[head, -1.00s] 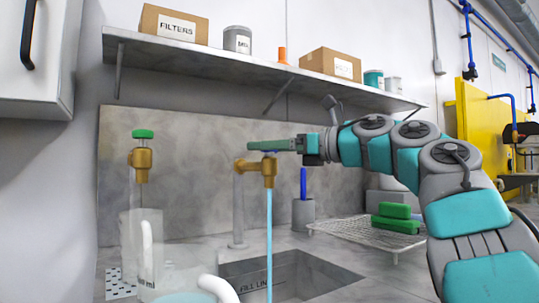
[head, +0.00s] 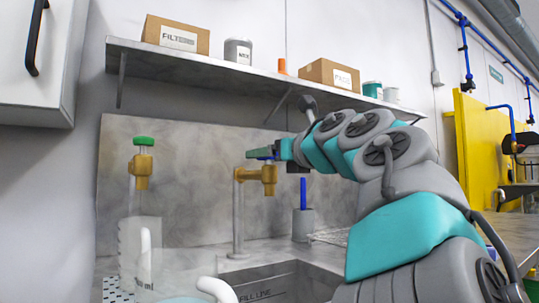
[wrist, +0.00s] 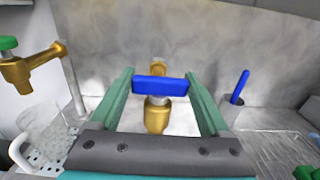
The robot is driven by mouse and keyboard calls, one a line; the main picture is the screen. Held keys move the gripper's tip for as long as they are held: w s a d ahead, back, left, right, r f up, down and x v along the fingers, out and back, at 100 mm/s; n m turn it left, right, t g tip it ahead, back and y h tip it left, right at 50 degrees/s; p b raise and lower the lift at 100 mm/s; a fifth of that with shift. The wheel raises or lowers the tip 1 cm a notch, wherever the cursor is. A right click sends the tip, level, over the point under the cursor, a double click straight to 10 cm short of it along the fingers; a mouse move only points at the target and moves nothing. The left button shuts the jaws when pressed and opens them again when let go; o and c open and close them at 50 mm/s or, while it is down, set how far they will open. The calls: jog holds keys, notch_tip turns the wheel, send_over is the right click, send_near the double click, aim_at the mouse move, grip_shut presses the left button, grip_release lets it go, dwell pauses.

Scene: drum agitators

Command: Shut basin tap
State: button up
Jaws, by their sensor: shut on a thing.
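The basin tap (head: 268,178) is brass on a grey upright pipe, standing over the basin (head: 280,280). Its blue handle (wrist: 160,84) lies crosswise in the wrist view, above the brass body. My gripper (head: 262,153) comes from the right at the tap's top. In the wrist view my gripper (wrist: 160,78) has one green finger at each end of the blue handle and is shut on it. No water stream shows under the spout. My arm hides part of the basin's right side.
A second brass tap with a green handle (head: 143,141) stands left, above a clear jug (head: 140,250). A grey cup (head: 303,226) with a blue stick stands right of the tap, near a wire rack (wrist: 280,150). A shelf (head: 240,75) with boxes and tins hangs above.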

dwell(0.4)
jog(key=o, duration=1.2)
jog(key=shift+s, duration=0.1)
jog(key=shift+b+v, duration=0.5)
jog(key=shift+v, duration=3.3)
